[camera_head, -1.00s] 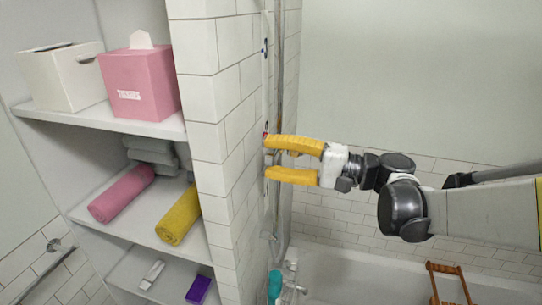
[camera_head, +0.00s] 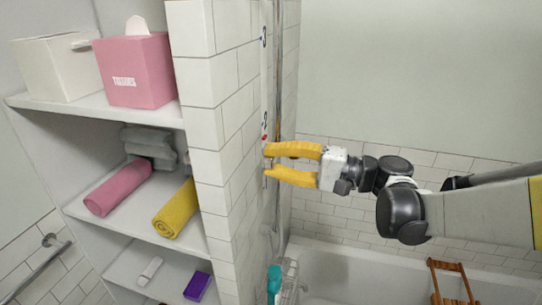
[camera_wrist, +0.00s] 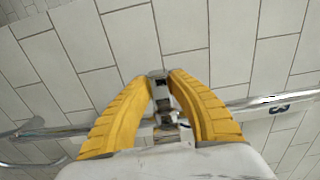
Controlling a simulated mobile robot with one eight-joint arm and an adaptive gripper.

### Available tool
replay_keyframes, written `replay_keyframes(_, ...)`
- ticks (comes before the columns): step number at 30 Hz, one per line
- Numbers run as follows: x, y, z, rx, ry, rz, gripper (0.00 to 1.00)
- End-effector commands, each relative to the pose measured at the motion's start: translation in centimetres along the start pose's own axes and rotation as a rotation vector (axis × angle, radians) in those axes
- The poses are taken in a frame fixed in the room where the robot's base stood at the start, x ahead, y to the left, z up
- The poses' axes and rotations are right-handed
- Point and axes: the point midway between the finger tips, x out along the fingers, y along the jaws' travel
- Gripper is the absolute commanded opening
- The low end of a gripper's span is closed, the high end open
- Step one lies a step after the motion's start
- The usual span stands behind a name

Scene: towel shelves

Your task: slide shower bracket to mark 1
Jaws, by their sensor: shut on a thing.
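My gripper (camera_head: 268,161) has two yellow fingers at the vertical metal shower rail (camera_head: 277,80) beside the tiled wall edge. In the wrist view the fingers (camera_wrist: 162,73) are shut around the small grey shower bracket (camera_wrist: 164,100) on the rail (camera_wrist: 240,103). In the head view the fingers mostly hide the bracket. A pale strip beside the rail carries a dark mark with a red dot (camera_head: 264,138), just above the upper fingertip. A higher dark mark with a blue dot (camera_head: 263,38) sits near the top. I cannot read the numbers clearly. A black mark (camera_wrist: 279,108) shows at right in the wrist view.
A shelf unit (camera_head: 75,103) at left holds a white box (camera_head: 52,72), a pink tissue box (camera_head: 133,75) and rolled towels (camera_head: 176,212). A bathtub (camera_head: 350,275) lies below with a wooden rack (camera_head: 448,280). Open air surrounds my arm at right.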

Motion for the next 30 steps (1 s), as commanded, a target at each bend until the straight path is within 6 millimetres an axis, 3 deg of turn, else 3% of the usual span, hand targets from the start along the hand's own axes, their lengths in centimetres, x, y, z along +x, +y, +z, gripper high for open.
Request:
replay_keyframes(1, 0.0, 2.4, 0.1, -0.001, -0.001, 0.003, 0.00)
replay_keyframes(6, 0.0, 7.3, 0.1, -0.001, -0.002, 0.003, 0.00)
replay_keyframes(15, 0.0, 14.2, 0.1, -0.001, -0.002, 0.003, 0.00)
replay_keyframes(21, 0.0, 16.4, 0.1, -0.001, -0.002, 0.003, 0.00)
replay_keyframes(30, 0.0, 16.7, 0.1, 0.000, -0.002, 0.002, 0.00)
